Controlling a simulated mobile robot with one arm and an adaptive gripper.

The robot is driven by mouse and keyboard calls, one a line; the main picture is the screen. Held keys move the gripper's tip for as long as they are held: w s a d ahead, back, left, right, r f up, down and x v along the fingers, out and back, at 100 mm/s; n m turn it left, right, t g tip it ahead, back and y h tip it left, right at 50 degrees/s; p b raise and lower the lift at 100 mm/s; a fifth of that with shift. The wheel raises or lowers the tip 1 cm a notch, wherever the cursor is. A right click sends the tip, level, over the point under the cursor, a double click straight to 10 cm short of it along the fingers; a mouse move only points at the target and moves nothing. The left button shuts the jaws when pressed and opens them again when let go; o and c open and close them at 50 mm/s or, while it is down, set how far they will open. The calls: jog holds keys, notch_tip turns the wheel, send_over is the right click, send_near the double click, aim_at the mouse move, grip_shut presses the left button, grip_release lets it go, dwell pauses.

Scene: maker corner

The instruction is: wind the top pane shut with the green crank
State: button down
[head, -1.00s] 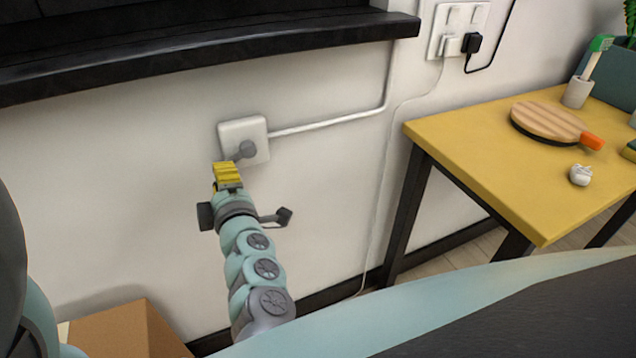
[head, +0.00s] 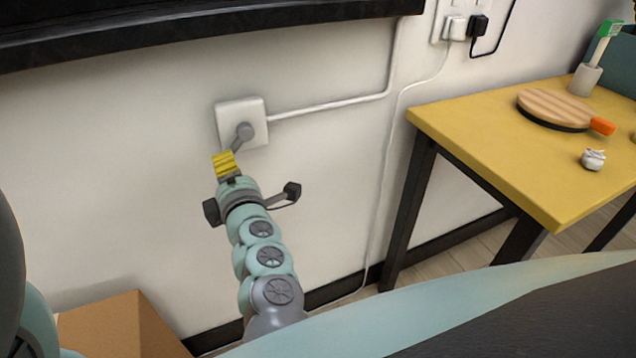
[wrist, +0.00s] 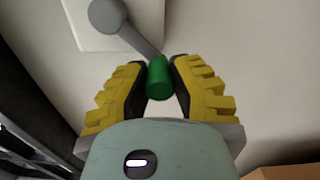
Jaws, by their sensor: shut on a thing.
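The crank is a grey arm and hub on a white wall box (head: 228,112). Its grey hub (head: 244,131) shows in the head view, with the arm slanting down to the left. In the wrist view the green crank knob (wrist: 159,78) sits between the yellow fingers of my gripper (wrist: 160,80), which is shut on it. In the head view my gripper (head: 224,164) is just below the box and hides the green knob. The top pane is not in view.
A white conduit (head: 330,105) runs from the box to the right and up. A black sill (head: 200,35) spans the wall above. A yellow table (head: 490,130) stands at right, with a round wooden board (head: 553,107) on it. A cardboard box (head: 120,325) is at lower left.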

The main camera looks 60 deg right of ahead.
jog(key=shift+s+d+f, duration=0.1)
jog(key=shift+f, duration=0.05)
jog(key=c, duration=0.7)
grip_release()
jog(key=shift+c, duration=0.2)
jog(key=v, duration=1.2)
